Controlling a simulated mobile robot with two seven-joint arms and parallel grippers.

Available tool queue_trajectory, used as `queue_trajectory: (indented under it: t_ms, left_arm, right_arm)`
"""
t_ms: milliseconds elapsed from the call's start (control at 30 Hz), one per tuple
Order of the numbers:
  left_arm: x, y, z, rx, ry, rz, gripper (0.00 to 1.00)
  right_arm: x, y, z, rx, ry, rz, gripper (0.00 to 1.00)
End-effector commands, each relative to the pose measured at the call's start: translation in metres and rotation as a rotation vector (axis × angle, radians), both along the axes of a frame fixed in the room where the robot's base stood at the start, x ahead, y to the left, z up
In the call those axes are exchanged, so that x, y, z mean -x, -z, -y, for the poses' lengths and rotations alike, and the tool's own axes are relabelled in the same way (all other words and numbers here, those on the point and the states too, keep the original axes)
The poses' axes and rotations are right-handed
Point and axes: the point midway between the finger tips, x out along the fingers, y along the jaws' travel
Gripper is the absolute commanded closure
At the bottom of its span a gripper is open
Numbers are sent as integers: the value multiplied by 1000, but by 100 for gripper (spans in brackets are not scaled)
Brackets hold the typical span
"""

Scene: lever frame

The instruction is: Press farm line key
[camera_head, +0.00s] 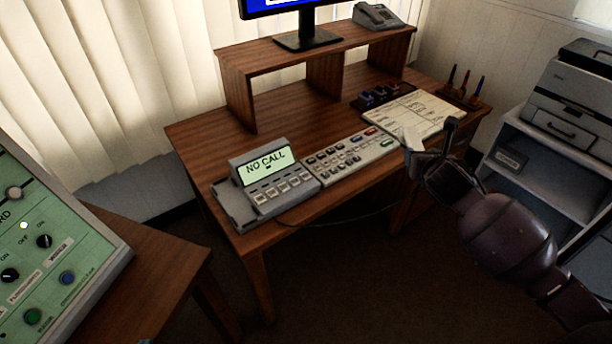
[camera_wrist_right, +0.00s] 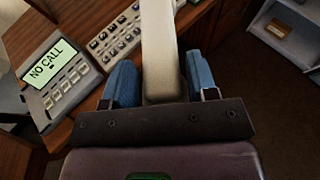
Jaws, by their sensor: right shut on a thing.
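A grey phone console (camera_head: 268,180) with a green display reading "NO CALL" stands on the wooden desk, with rows of pale keys below the display. It also shows at the left of the wrist view (camera_wrist_right: 62,80). A long key panel (camera_head: 350,155) with many small keys lies to its right. The key labels are too small to read, so I cannot tell which is the farm line key. My right gripper (camera_head: 432,152) is over the desk's right front part, shut on a cream bar-shaped thing (camera_wrist_right: 160,45) between its blue fingers. My left gripper is not in view.
The wooden desk (camera_head: 200,135) has a raised shelf with a monitor (camera_head: 305,40) and a grey telephone (camera_head: 377,16). A paper sheet (camera_head: 430,108) and stamps (camera_head: 380,97) lie behind my gripper. A green control panel (camera_head: 65,240) is at left, a printer (camera_head: 575,95) at right.

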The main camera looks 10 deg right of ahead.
Motion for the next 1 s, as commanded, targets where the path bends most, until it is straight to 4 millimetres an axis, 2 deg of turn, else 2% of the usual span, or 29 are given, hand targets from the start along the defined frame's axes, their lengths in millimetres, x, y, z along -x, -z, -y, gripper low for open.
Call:
queue_trajectory:
  t_ms: [800, 933, 1000]
  left_arm:
    - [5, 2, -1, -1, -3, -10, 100]
    - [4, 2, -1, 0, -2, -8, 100]
    - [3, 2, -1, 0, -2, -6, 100]
  right_arm:
    - [0, 0, -1, 1, -1, 1, 76]
    - [7, 4, -14, 7, -19, -3, 76]
    - [16, 9, -31, 10, -43, -7, 76]
